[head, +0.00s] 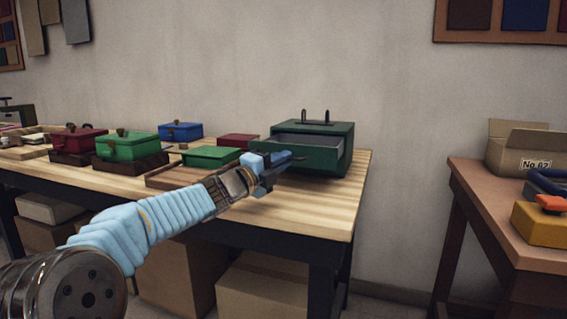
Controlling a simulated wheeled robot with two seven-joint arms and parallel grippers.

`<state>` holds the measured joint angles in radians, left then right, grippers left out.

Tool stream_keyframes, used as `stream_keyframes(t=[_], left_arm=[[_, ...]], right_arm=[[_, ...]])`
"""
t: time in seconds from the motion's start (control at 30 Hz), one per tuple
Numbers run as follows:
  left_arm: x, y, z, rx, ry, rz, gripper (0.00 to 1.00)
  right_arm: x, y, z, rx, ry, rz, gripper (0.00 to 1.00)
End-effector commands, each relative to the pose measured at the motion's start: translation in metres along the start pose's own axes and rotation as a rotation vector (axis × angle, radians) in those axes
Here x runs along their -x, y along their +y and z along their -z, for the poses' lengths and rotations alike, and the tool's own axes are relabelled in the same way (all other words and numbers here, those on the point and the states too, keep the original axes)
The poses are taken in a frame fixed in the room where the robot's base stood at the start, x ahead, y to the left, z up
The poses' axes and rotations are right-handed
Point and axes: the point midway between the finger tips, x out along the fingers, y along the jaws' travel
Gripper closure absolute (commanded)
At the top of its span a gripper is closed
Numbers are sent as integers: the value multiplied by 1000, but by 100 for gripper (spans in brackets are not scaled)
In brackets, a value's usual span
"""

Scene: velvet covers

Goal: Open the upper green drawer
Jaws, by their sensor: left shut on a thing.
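A dark green drawer unit (338,132) stands at the right end of the wooden table, with two thin upright posts on top. Its drawer (318,158) stands pulled out toward me, and its dark inside shows from above. My left gripper (287,160) is at the drawer's front and is shut on its handle. The gripper hides the handle and part of the drawer front. My right gripper is not in view.
Left of the unit on the table (319,209) are a flat green box (211,156), a red box (238,141), a green lidded box (128,147) and a blue box (180,131). A second table (510,223) stands at right, past a gap. The front right tabletop is clear.

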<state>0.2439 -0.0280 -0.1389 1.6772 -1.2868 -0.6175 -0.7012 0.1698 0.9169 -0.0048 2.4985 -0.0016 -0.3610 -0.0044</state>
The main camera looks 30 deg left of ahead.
Motion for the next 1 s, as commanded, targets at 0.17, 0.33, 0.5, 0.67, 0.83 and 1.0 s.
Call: stream_keyframes(t=[0.17,0.33,0.5,0.67,0.83,1.0], left_arm=[[0,1,-1,0,-1,-2,78],[0,0,0,0,-1,-1,64],[0,0,0,0,0,0,64],[12,0,-1,0,-2,1,64],[49,0,-1,0,-4,1,64],[91,0,-1,0,-4,1,64]], right_arm=[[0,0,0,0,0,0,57],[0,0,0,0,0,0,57],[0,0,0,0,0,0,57],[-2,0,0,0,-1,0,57],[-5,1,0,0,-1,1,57],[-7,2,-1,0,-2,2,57]])
